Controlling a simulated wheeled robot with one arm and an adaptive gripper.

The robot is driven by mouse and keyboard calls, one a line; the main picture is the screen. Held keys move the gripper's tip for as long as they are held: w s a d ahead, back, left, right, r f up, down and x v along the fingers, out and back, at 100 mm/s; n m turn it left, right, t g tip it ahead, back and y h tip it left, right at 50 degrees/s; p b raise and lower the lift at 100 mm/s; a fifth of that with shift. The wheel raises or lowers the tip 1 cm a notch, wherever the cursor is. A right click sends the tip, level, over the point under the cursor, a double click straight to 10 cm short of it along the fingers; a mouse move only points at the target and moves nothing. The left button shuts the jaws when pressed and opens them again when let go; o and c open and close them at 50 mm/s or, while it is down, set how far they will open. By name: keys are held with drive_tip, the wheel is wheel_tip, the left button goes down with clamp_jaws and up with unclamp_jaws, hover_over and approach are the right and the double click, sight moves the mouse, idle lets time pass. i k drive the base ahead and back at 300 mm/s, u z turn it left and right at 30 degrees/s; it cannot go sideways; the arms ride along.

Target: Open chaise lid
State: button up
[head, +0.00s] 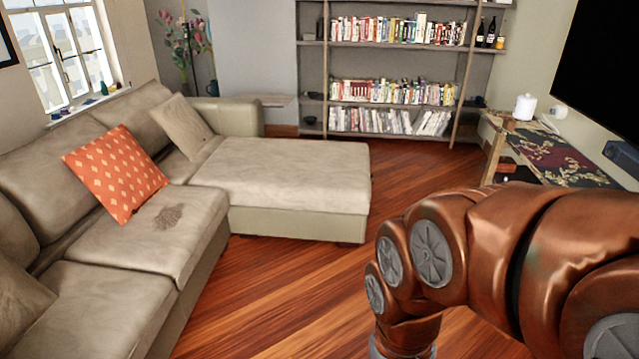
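The chaise lid (285,170) is the beige padded top of the chaise part of the sofa, in the middle of the head view. It lies flat and closed on the chaise base (300,216). My arm comes in from the right edge, in front of and to the right of the chaise, and bends downward. My gripper is out of the frame below, so its fingers do not show. A strip of wooden floor shows between the arm and the chaise.
An orange patterned cushion (115,173) and a beige cushion (179,125) rest on the sofa (75,300). A bookshelf (392,62) stands at the back. A low console table (548,152) and a TV (600,62) are at the right. The wooden floor (285,290) before the chaise is clear.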

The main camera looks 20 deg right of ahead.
sight(266, 202)
drive_tip(key=u, duration=0.35)
drive_tip(key=k, duration=0.15)
drive_tip(key=z, duration=1.6)
drive_tip(key=i, duration=1)
drive_tip(key=z, duration=0.8)
drive_tip(key=i, duration=2)
drive_tip(key=u, duration=1.3)
drive_tip(key=i, duration=0.95)
drive_tip(key=u, duration=1)
